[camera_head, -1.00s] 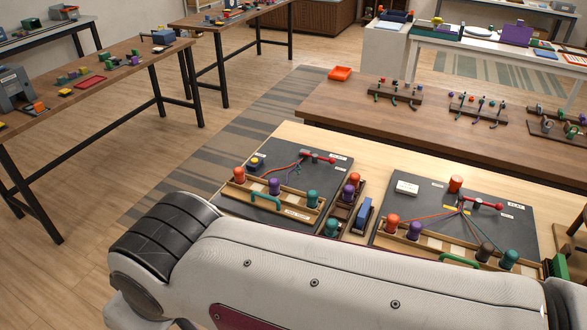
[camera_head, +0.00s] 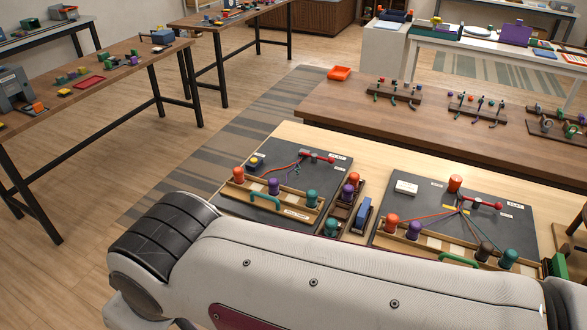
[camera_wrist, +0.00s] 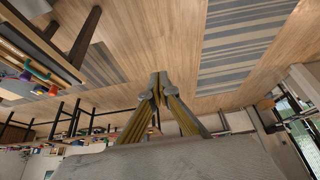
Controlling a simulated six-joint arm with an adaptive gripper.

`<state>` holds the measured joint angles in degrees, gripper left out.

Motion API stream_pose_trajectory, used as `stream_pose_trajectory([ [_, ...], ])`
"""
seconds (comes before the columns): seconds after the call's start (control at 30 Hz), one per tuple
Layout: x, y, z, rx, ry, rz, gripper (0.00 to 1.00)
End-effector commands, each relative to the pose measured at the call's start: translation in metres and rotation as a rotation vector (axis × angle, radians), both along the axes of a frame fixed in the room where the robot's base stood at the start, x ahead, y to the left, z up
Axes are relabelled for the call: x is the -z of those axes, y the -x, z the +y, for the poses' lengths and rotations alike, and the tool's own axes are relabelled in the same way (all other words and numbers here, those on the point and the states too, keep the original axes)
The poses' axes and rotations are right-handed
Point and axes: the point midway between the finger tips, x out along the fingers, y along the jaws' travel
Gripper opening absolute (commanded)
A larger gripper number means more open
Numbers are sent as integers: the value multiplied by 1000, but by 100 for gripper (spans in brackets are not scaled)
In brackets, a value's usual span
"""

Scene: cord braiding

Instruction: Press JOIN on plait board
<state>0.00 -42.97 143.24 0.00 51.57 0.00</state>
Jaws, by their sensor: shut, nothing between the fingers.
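Two dark boards with cords and pegs lie on the light wooden table in the head view. The left board (camera_head: 292,187) carries a small blue block with a yellow top (camera_head: 254,162), orange, purple and teal pegs in a wooden rail, and a red handle. The right board (camera_head: 463,223) carries a white block (camera_head: 406,188), an orange peg, a red handle and cords spread to several pegs. Board labels are too small to read surely, so I cannot tell which part is JOIN. My gripper (camera_wrist: 158,78) is shut and empty in the wrist view, away from both boards; it is out of the head view.
My arm crosses the front of the head view and hides the near table edge. A rack with pegs (camera_head: 337,216) and a blue block (camera_head: 364,214) stand between the boards. A brown table (camera_head: 440,128) with cord stands is behind. A green brush-like block (camera_head: 558,264) is at right.

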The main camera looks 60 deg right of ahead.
Motion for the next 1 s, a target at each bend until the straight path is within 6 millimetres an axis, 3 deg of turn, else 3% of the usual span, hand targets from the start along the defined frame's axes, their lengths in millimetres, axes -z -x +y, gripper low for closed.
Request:
stream_pose_trajectory([
  [0.47, 0, 0, -4, 16, 0, 1, 0],
  [1.0, 28, -12, -44, 186, -15, 147, 0],
])
